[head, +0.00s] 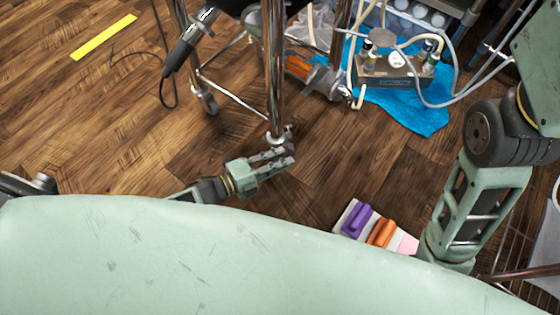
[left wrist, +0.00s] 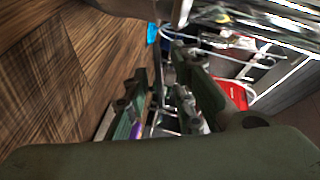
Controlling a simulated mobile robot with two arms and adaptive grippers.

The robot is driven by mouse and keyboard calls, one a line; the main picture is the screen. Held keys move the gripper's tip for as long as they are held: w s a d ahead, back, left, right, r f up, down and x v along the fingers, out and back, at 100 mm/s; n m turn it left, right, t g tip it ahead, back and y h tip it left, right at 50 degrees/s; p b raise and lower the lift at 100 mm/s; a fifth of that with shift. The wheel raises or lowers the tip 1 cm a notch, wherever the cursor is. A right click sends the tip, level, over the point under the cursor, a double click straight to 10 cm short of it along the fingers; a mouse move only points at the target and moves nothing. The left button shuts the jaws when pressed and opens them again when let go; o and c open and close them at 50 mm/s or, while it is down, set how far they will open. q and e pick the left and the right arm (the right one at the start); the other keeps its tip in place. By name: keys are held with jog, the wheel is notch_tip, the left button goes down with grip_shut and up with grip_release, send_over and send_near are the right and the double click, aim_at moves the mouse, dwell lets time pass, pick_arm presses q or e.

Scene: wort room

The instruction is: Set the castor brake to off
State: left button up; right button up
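A chrome leg (head: 274,70) of a wheeled stand comes down to the floor in the middle of the head view. The castor (head: 279,137) at its foot is partly hidden by my left gripper (head: 279,157), which is low beside it. I cannot make out the brake lever or its setting. In the left wrist view the left gripper's fingers (left wrist: 157,105) are apart with nothing between them. Shiny chrome metal (left wrist: 275,18) is close by at the upper right there. I cannot tell whether the gripper touches the castor. My right arm shows at the right; its gripper is out of view.
Another castor (head: 206,101) stands further back left, near a black cable (head: 163,90). Purple (head: 356,221) and orange (head: 382,232) handled items lie at front right. Wood floor left of the gripper is clear.

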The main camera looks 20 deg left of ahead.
pick_arm(q)
jog(key=v, duration=1.2)
dwell(0.3)
